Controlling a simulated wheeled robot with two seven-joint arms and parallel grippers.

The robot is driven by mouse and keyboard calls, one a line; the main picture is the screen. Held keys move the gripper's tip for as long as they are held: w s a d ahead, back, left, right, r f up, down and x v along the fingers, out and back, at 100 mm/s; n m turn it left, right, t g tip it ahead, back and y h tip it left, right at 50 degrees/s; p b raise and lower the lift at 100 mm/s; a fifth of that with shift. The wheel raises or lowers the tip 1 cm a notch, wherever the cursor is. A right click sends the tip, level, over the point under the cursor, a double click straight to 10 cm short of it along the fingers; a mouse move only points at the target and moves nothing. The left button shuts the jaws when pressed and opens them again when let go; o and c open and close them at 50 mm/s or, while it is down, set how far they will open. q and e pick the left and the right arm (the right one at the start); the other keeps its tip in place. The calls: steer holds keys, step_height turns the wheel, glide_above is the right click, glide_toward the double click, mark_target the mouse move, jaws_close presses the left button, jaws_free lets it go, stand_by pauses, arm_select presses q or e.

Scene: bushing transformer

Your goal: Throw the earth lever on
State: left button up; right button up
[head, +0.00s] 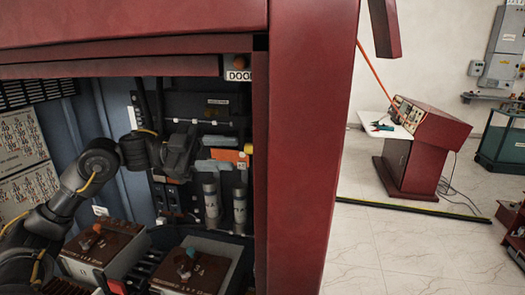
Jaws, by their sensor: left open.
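My left arm reaches from the left into an open red cabinet (310,150). My left gripper (182,152) is open in front of the dark back panel, and its fingers are hard to make out against the dark parts. An orange plate (231,156) is just right of the gripper, beside grey blocks. I cannot tell for sure which part is the earth lever; the gripper may hide it. My right gripper is not in view.
Two grey cylinders (211,200) stand below the gripper. Two brown-topped boxes, one with an orange knob (97,228) and one with a teal knob (192,252), are low in front. The red cabinet post bounds the right side. A red console (425,125) stands beyond on open floor.

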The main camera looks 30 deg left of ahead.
mark_target(263, 151)
arm_select(q)
steer(key=shift+m+g, duration=0.4)
steer(key=shift+g, duration=0.4)
steer(key=d+r+p, duration=0.1)
steer(key=d, duration=0.1)
steer(key=d+p, duration=0.2)
steer(key=d, duration=0.1)
steer(key=d+r+p, duration=0.1)
steer(key=d+p, duration=0.1)
steer(key=d, duration=0.1)
steer(key=shift+d+r, duration=0.2)
steer(key=shift+r, duration=0.15)
steer(key=shift+w+d+f, duration=0.15)
steer(key=shift+d, duration=0.35)
jaws_close()
